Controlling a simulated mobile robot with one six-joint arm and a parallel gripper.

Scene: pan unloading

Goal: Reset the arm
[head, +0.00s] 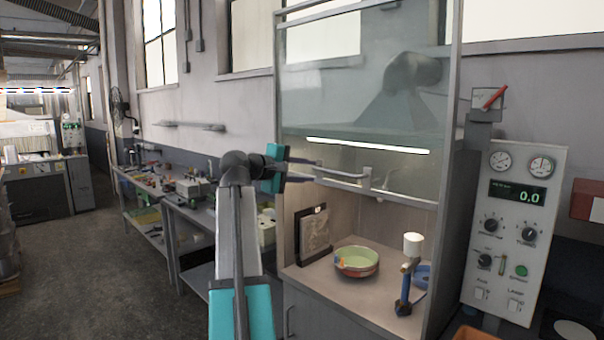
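My arm rises from the bottom centre of the head view and bends at the top to the right. My gripper (313,171) points right, with its two dark fingers spread apart and nothing visible between them. It is in front of the left part of the fume hood (278,110), near the left end of the grey sash handle (345,177) in the picture. I cannot tell whether it touches the handle. The glass sash (340,95) is raised, and the hood is open below it. A round green-and-tan pan (356,262) sits on the hood floor.
In the hood, a dark-framed panel (313,235) leans at the left, and a blue stand with a white top (411,246) is at the right. A control panel (515,230) stands right of the hood. Cluttered benches (180,200) line the left wall. The floor at left is clear.

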